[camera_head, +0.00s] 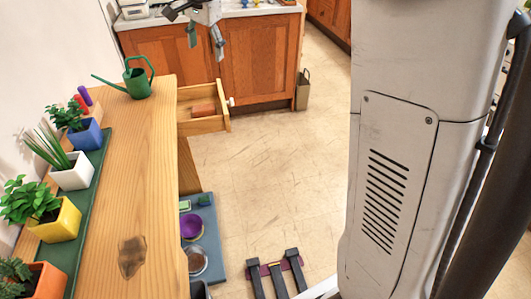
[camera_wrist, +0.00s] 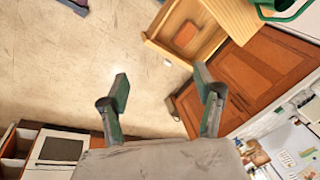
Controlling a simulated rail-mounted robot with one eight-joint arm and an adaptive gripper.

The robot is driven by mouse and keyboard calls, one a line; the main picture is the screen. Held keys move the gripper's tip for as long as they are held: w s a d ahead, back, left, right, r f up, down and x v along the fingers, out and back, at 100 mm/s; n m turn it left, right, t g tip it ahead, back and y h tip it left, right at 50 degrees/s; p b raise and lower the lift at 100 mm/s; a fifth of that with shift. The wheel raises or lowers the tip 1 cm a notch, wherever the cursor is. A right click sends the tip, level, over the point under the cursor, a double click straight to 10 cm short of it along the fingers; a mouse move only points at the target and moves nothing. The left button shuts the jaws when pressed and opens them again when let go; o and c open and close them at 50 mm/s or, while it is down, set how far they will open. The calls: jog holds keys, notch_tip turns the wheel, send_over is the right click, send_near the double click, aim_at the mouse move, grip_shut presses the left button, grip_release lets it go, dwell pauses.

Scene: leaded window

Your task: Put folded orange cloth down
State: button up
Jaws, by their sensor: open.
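The folded orange cloth (camera_head: 203,110) lies in an open wooden drawer (camera_head: 208,126) at the far end of the wooden counter. In the wrist view the cloth (camera_wrist: 186,35) rests on the drawer's bottom (camera_wrist: 205,45), apart from my gripper. My gripper (camera_head: 205,43) shows at the top of the head view, beyond the drawer, in front of the orange-brown cabinets. In the wrist view its two fingers (camera_wrist: 162,85) are spread wide with nothing between them.
A green watering can (camera_head: 138,84) stands on the wooden counter (camera_head: 150,180), near the drawer. Several potted plants line its left side. A blue mat (camera_head: 210,225) with bowls lies below the counter. A bin (camera_head: 302,92) stands by the cabinets (camera_head: 258,60). The middle floor is clear.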

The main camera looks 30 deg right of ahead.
jog(key=s+n+t, duration=0.2)
jog(key=s+n, duration=0.4)
jog(key=s, duration=1.4)
jog(key=s+f+n+t, duration=0.2)
jog(key=s+f+n, duration=0.3)
jog(key=s+f, duration=0.4)
jog(key=s, duration=0.7)
jog(key=shift+f+n, duration=0.2)
jog(key=shift+n, duration=0.1)
jog(key=shift+o, duration=0.5)
